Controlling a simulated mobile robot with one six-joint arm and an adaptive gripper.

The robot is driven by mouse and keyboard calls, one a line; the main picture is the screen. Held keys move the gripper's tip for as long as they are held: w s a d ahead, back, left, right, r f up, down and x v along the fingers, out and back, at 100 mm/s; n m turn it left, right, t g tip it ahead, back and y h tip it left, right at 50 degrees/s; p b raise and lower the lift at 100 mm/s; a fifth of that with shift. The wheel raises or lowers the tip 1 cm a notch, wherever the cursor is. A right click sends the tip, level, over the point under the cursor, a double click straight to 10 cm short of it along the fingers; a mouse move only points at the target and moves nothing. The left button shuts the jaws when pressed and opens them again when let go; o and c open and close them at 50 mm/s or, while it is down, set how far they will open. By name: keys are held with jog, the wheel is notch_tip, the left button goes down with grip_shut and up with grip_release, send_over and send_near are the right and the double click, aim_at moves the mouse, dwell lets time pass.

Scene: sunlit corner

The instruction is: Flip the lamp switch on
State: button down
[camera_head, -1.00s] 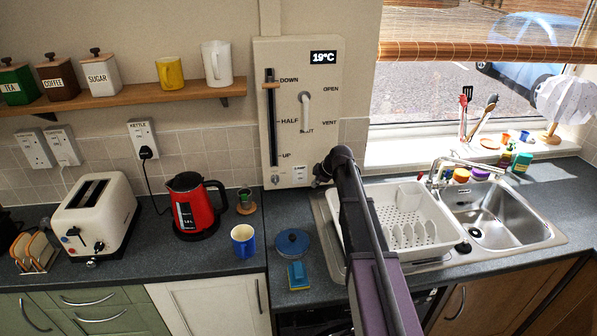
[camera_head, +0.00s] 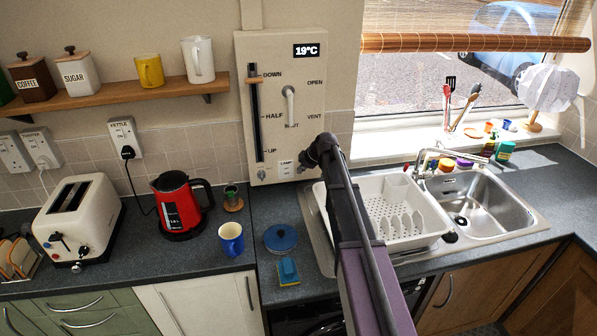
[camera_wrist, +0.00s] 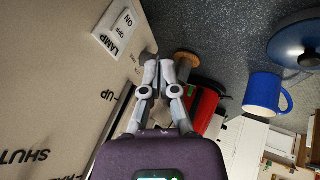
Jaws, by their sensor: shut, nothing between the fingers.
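The lamp switch (camera_head: 286,170) is a small white plate low on the cream wall panel, labelled LAMP. In the head view my arm ends just right of the switch, and the fingers are too hidden to make out. A white crumpled-looking shade on a wooden base (camera_head: 546,90), perhaps the lamp, stands on the windowsill.
The panel (camera_head: 310,75) also carries a slider (camera_head: 254,80) and a white handle (camera_head: 290,105). Below are a blue pot lid (camera_head: 280,237), a blue mug (camera_head: 231,238) and a red kettle (camera_head: 178,207). The dish rack (camera_head: 420,222) stands right of my arm.

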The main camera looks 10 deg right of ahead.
aim_at(287, 171)
jog(key=w+a+f+b, duration=0.3)
jog(key=w+f+b, duration=0.4)
jog(key=w+f, duration=0.1)
dwell(0.7)
jog(key=shift+a, duration=0.1)
